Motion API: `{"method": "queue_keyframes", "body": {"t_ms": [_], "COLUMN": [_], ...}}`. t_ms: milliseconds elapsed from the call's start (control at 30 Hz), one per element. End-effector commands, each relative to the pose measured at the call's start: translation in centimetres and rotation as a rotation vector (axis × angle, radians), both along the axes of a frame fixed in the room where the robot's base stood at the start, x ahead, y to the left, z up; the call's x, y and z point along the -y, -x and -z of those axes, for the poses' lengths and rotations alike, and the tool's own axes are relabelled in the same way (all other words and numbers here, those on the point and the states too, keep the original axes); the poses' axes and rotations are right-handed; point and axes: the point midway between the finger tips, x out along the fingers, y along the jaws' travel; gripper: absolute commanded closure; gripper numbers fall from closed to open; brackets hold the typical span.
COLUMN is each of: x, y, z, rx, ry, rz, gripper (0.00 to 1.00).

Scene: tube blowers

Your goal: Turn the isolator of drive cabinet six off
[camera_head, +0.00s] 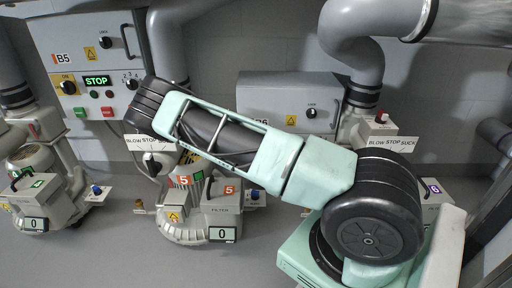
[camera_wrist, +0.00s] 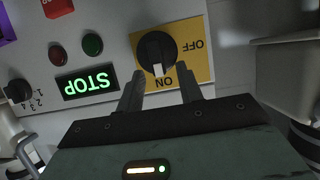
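In the wrist view a black rotary isolator knob (camera_wrist: 156,52) sits on a yellow plate (camera_wrist: 198,62) marked OFF and ON, seen upside down. Its white mark points to ON. My gripper (camera_wrist: 160,82) is open, its two fingers apart just below the knob in the picture; I cannot tell whether they touch it. No cabinet number is readable there. In the head view my arm covers most of the cabinet labelled with a partly hidden B6 (camera_head: 261,121), and my gripper is hidden.
Beside the plate in the wrist view are a lit STOP display (camera_wrist: 87,83), a red button (camera_wrist: 57,54), a green button (camera_wrist: 92,44) and a selector (camera_wrist: 18,91). In the head view cabinet B5 (camera_head: 85,40) stands left. Grey pipes (camera_head: 366,60) and blowers (camera_head: 200,225) crowd the room.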

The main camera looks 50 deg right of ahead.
Motion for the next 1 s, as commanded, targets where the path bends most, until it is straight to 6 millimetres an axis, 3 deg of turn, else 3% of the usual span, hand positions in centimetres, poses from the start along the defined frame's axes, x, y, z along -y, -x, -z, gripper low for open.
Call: {"method": "queue_keyframes", "body": {"t_ms": [100,233,667,1000], "x": [0.00,-0.01,-0.17,-0.77], "y": [0.02,0.02,-0.11,-0.79], "z": [-0.02,-0.02,-0.04,0.24], "rx": [0.000,0.000,-0.037,-0.221], "ry": [0.000,0.000,0.033,0.190], "rz": [0.000,0.000,0.000,-0.003], "gripper": [0.64,1.00,1.00,1.00]}}
